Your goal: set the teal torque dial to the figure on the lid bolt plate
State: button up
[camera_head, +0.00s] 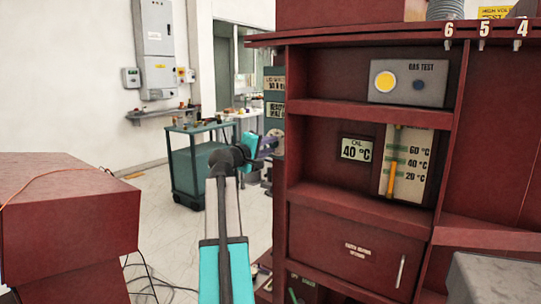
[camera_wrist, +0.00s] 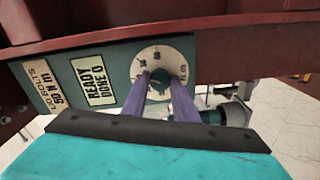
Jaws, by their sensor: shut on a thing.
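The lid bolt plate (camera_wrist: 50,86) is cream and reads "LID BOLTS 50 N m". It sits at the left of a teal panel in the wrist view, and small in the head view (camera_head: 275,83). The torque dial (camera_wrist: 157,54) is on the panel's right, with a white scale ring whose figures are too small to read. My gripper (camera_wrist: 162,82) has its two purple fingers at the dial's centre, shut on the knob, which they mostly hide. In the head view my gripper (camera_head: 270,143) reaches to the cabinet's left side.
A second plate (camera_wrist: 93,80) reads "READY DONE 0". The dark red cabinet (camera_head: 362,206) stands right of my arm, with a red edge above the panel. A red block (camera_head: 65,225) is at left. A teal cart (camera_head: 196,160) stands behind on open floor.

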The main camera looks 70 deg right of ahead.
jog(key=shift+s+f+m+b, duration=0.1)
jog(key=shift+f+m+b, duration=0.05)
jog(key=shift+m+b, duration=0.8)
jog(key=shift+s+f+m+b, duration=0.1)
jog(key=shift+f+m+b, duration=0.05)
jog(key=shift+m+b, duration=0.8)
jog(key=o, duration=0.9)
jog(key=shift+a+r, duration=0.1)
jog(key=shift+o, duration=0.8)
jog(key=shift+w, duration=0.1)
jog(key=shift+r, duration=0.1)
